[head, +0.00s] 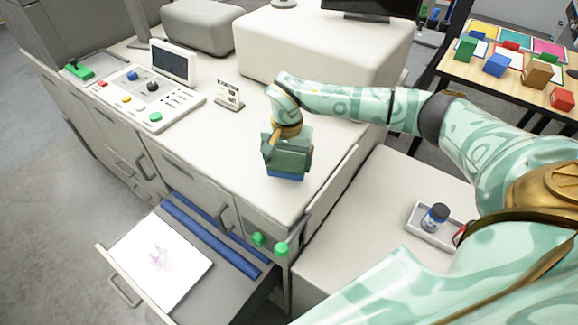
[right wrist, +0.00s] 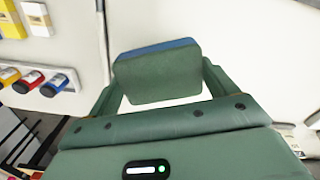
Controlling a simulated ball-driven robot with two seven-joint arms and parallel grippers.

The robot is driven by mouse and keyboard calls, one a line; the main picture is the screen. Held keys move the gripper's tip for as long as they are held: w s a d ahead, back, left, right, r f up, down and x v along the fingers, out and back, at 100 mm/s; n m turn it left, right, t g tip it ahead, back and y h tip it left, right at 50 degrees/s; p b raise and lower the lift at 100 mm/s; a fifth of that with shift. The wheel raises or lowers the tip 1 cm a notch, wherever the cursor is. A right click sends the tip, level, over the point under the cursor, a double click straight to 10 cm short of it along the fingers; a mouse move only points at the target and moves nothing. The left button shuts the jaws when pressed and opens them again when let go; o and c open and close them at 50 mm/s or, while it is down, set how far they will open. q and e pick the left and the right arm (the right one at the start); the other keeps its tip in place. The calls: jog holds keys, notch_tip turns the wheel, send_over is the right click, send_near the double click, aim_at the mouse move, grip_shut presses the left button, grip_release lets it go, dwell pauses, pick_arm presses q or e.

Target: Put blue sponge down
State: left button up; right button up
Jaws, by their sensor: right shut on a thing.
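The blue sponge (head: 286,176) shows as a blue strip under my right gripper (head: 287,168) in the head view, at the front right part of the white counter top (head: 215,135). My right gripper points down and is shut on the sponge. In the right wrist view the sponge (right wrist: 157,74) sits between the two fingers, with a dark green face towards the camera and a blue edge beyond. I cannot tell whether its underside touches the counter. My left gripper is not in view.
An open drawer (head: 226,272) holds a white sheet (head: 160,255). A tray (head: 422,229) with a small jar (head: 435,216) is at right. Coloured blocks lie on a table (head: 508,87) behind.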

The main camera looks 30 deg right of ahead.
aim_at(289, 168)
jog(key=f, duration=0.3)
jog(key=shift+d+f+p, duration=0.3)
jog(key=shift+d+p, duration=0.05)
jog(key=shift+w+f, duration=0.1)
jog(key=shift+f, duration=0.1)
jog(key=shift+f, duration=0.2)
jog(key=o, duration=0.7)
jog(key=shift+r, duration=0.25)
notch_tip(289, 168, up, 12)
jog(key=shift+b, duration=0.5)
